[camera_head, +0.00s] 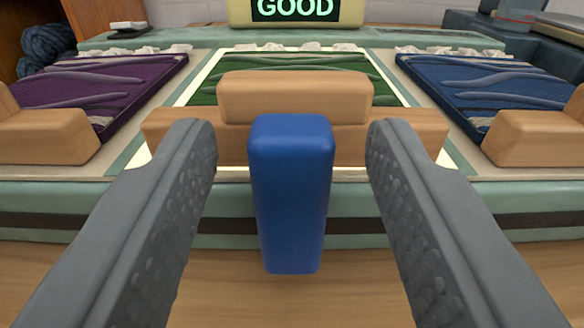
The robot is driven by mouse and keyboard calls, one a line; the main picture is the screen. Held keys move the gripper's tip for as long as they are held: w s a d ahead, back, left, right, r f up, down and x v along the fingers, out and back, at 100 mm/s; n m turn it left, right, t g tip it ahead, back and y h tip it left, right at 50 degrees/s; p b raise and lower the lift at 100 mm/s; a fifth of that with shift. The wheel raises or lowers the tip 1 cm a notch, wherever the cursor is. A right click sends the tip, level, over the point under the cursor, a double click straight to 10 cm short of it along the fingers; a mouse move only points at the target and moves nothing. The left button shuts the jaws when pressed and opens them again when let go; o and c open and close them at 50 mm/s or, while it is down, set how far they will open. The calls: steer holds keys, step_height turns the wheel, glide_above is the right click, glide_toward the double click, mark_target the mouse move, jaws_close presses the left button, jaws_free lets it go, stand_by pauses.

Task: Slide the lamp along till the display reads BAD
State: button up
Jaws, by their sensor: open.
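The display (295,10) at the top middle reads GOOD in bright green letters. A blue upright block (291,195), like a handle, stands in the middle in front of a wooden piece (295,97). My gripper (290,140) is open, with one finger on each side of the blue block and a visible gap on both sides. A bright white border surrounds the green panel (290,62) behind the wooden piece. I cannot tell for sure which part is the lamp.
A purple panel (120,80) lies to the left and a blue panel (490,82) to the right, each with a wooden block in front. A dark slot (100,222) runs along the pale green front edge. Dark blue wool skeins (45,45) lie at the upper left.

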steer(key=s, duration=1.6)
steer(key=shift+s, duration=0.4)
steer(key=shift+r, duration=0.1)
steer(key=s+a+r+h, duration=0.1)
steer(key=s+a+r, duration=0.5)
steer(key=s+r, duration=0.3)
steer(key=s+a+r+h, duration=0.1)
steer(key=s+a+r, duration=0.6)
steer(key=r, duration=0.4)
steer(key=s+a+r+y, duration=0.1)
steer(key=s, duration=0.3)
steer(key=s+a+r+y, duration=0.1)
steer(key=s+a+r, duration=0.1)
steer(key=s, duration=0.3)
steer(key=shift+a+r+g, duration=0.25)
steer(key=shift+a+g, duration=0.05)
stand_by(1.4)
